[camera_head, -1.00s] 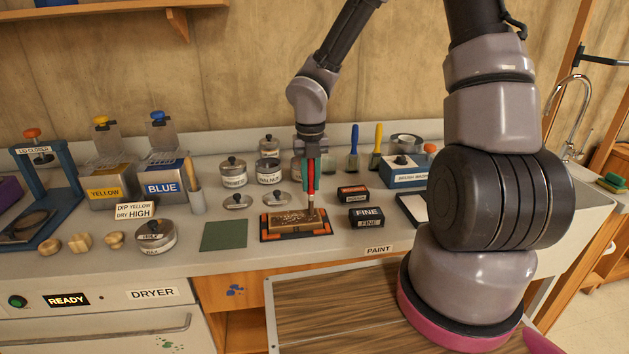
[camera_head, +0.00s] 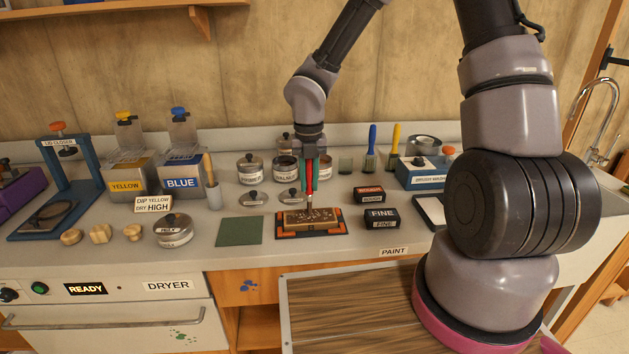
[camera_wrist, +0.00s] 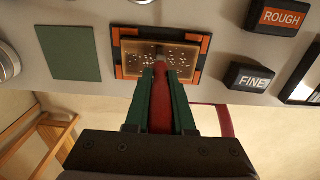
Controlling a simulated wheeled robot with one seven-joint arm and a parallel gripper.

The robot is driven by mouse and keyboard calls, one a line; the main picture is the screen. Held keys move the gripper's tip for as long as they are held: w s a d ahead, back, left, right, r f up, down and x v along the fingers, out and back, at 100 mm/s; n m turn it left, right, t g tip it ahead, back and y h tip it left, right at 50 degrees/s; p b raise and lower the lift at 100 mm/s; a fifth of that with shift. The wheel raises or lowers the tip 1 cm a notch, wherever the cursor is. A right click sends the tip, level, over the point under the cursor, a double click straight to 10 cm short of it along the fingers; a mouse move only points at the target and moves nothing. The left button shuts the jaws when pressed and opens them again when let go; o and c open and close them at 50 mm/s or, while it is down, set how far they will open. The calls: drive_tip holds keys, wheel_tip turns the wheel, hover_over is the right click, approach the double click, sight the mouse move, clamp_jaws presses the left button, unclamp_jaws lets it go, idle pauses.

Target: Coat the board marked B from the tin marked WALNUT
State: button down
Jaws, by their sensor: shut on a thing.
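My gripper (camera_head: 312,160) is shut on a red-handled brush (camera_wrist: 160,112) held upright, its tip down at the board, near the middle. The brown board (camera_head: 327,213) lies in a black and orange holder (camera_head: 343,228). Its top carries many pale specks, clearer in the wrist view (camera_wrist: 186,69); no letter B can be read on it. The tin that reads WALNUT (camera_head: 286,172) stands behind the holder in a row of tins, and looks open. Two loose lids (camera_head: 252,200) lie in front of the row. The brush bristles are partly hidden in the wrist view.
A green pad (camera_head: 240,231) lies left of the holder. ROUGH (camera_head: 369,195) and FINE (camera_head: 381,218) blocks sit to its right. Upright brushes (camera_head: 371,150) stand behind. YELLOW (camera_head: 127,180) and BLUE (camera_head: 183,176) tanks stand at left. The counter front by the PAINT label (camera_head: 393,252) is clear.

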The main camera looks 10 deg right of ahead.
drive_tip(key=shift+a, duration=3.15)
drive_tip(key=d, duration=1.3)
drive_tip(key=shift+d, duration=0.15)
drive_tip(key=shift+s+r, duration=0.1)
drive_tip(key=shift+r, duration=0.25)
wheel_tip(320, 180, up, 7)
idle(0.8)
